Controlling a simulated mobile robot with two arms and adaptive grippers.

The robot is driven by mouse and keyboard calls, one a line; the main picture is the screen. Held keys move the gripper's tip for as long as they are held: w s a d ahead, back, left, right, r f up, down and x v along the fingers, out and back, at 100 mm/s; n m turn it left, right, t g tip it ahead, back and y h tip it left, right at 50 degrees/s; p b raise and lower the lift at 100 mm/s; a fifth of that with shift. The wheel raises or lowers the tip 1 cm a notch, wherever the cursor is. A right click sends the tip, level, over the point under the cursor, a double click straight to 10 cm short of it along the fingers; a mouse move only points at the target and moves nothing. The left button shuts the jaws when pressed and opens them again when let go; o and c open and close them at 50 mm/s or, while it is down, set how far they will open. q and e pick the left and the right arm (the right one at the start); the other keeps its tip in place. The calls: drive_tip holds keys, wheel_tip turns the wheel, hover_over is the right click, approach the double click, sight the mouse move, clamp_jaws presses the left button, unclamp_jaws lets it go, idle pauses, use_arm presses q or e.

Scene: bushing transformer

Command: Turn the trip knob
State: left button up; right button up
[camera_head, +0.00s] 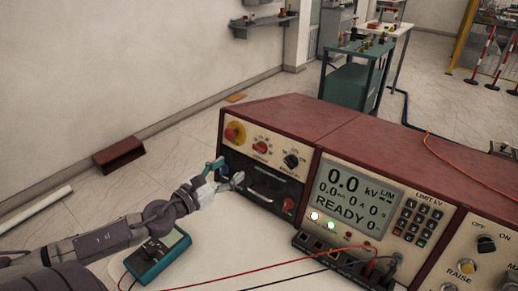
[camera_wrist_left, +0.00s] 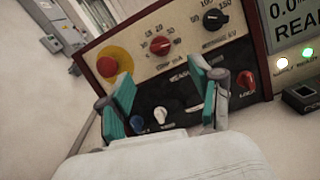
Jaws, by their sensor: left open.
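The trip knob (camera_head: 260,147) is a red knob with a numbered dial on the cream upper panel of the left console section. In the left wrist view the trip knob (camera_wrist_left: 160,46) is beyond the fingertips, between a red button on a yellow disc (camera_wrist_left: 107,66) and a black knob (camera_wrist_left: 215,19). My left gripper (camera_head: 224,177) is in front of the lower black panel, below and left of the trip knob. In the left wrist view the left gripper (camera_wrist_left: 160,88) has its teal fingers spread apart with nothing between them. My right gripper is not in view.
A display (camera_head: 350,197) reading READY is on the console's middle section, with a keypad to its right. A teal multimeter (camera_head: 157,256) lies on the white table (camera_head: 230,255) near my left arm. Red and black leads cross the table's front.

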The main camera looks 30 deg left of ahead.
sight(257, 150)
use_arm(q)
drive_tip(key=w, duration=0.3)
drive_tip(key=w+p, duration=0.1)
drive_tip(key=w, duration=0.3)
drive_tip(key=w+d+p, duration=0.1)
drive_tip(key=w, duration=0.2)
drive_tip(key=shift+w+d, duration=0.1)
drive_tip(key=shift+w, duration=0.3)
drive_tip(key=shift+w+d, duration=0.1)
drive_tip(key=shift+w, duration=0.3)
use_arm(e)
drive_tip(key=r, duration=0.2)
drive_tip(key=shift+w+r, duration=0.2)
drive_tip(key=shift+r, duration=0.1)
use_arm(q)
drive_tip(key=c, duration=1.1)
drive_tip(key=shift+p, duration=0.3)
drive_tip(key=shift+c, duration=0.2)
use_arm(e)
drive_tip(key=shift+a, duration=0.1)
